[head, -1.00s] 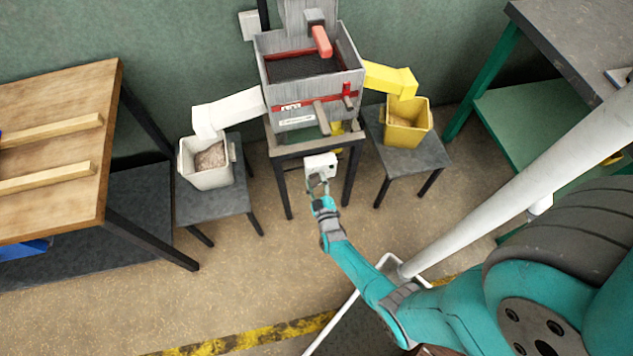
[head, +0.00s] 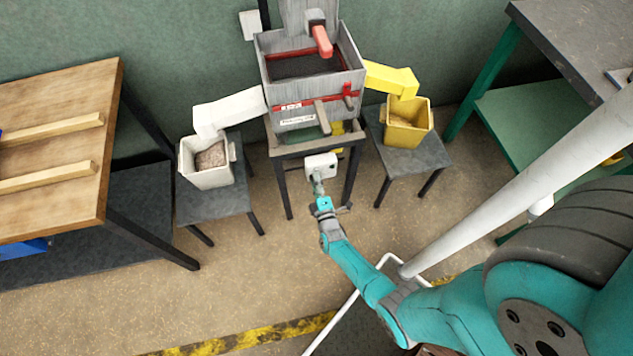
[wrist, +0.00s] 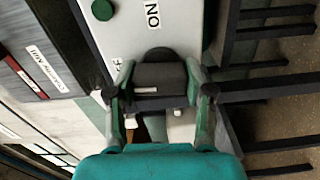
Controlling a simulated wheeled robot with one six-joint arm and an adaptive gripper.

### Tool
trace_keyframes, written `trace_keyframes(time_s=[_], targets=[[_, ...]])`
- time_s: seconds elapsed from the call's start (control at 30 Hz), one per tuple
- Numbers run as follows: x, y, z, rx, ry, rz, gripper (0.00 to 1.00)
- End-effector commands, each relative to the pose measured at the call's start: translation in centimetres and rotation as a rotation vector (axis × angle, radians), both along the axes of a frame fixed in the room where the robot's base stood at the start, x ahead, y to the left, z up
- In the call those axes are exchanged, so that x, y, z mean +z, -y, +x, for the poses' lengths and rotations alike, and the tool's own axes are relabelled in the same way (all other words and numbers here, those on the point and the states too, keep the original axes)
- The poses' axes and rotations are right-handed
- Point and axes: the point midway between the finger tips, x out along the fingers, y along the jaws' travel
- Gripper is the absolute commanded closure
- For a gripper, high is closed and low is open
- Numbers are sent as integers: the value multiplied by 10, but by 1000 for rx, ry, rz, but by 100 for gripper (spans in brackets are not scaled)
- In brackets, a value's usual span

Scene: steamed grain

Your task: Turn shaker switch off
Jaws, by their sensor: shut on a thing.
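The white switch box (head: 321,165) is mounted low on the front of the shaker machine (head: 312,85). In the wrist view the box's pale face (wrist: 135,35) carries a green round part (wrist: 102,9), the letters "ON" and a dark knob (wrist: 160,80). My gripper (wrist: 160,95) is shut on the dark knob, with a finger on each side of it. In the head view my gripper (head: 318,185) is at the front of the box. A label beside the knob is mostly hidden by a finger, so the knob's setting is not clear.
A white bin (head: 207,175) with grain stands on a stool at the left, and a yellow bin (head: 405,122) on a stool at the right. A wooden table (head: 60,150) is at far left. The floor in front is mostly clear.

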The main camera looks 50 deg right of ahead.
Motion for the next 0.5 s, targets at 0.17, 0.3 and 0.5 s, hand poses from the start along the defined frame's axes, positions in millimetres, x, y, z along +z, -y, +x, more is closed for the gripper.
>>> trace_keyframes(time_s=[0.17,0.3,0.5], targets=[[0,-1,1,2,-42,-60,83],[0,-1,1,2,-59,-87,83],[0,-1,1,3,-68,-100,83]])
